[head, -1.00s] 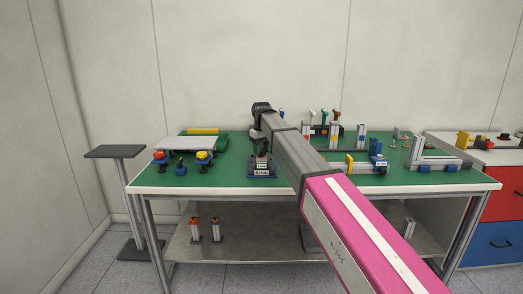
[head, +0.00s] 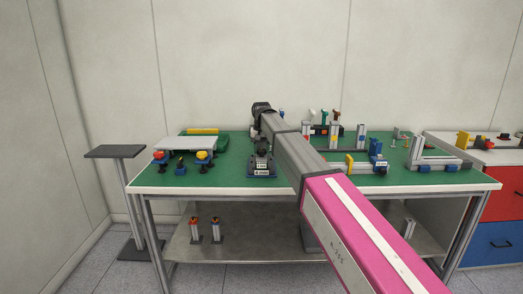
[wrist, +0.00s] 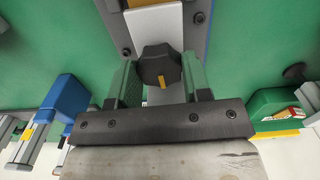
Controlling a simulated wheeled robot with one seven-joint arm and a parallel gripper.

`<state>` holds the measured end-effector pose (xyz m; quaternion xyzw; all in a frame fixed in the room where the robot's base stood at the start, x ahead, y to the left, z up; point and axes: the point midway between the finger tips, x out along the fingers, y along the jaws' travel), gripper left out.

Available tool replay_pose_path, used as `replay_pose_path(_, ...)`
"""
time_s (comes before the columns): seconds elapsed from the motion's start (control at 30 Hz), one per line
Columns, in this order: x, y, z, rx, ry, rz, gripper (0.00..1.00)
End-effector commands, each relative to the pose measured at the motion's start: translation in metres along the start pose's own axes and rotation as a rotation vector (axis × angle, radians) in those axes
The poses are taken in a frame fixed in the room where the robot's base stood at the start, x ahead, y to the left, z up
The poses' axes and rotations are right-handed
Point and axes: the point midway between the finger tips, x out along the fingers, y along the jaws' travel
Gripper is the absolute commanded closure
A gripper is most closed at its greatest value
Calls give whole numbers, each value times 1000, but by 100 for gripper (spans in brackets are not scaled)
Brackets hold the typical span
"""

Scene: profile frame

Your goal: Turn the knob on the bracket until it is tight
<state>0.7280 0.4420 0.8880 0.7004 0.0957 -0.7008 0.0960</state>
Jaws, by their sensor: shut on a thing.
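The knob (wrist: 160,64) is black and lobed with a yellow mark on its near side, seen in the middle of the wrist view. My gripper (wrist: 160,76) has its two green-padded fingers on either side of the knob and is shut on it. The bracket's pale profile (wrist: 154,24) and dark plate show behind the knob. In the head view the bracket (head: 262,171) stands on the green bench top with labels on its front. There my arm and gripper hide most of the knob, and its tightness cannot be seen.
In the wrist view, a blue part (wrist: 66,95) lies left and a green part (wrist: 275,108) right of my gripper.

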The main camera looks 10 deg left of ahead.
Motion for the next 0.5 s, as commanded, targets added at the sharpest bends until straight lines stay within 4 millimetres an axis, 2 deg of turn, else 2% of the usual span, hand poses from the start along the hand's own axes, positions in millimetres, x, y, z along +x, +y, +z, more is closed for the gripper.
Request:
replay_pose_path(0.33, -1, 0, 0, 2, 1, -1, 79)
replay_pose_path(0.37, -1, 0, 0, 2, 1, -1, 49)
replay_pose_path(0.4, -1, 0, 0, 1, 1, -1, 45)
replay_pose_path(0.5, -1, 0, 0, 1, 1, -1, 45)
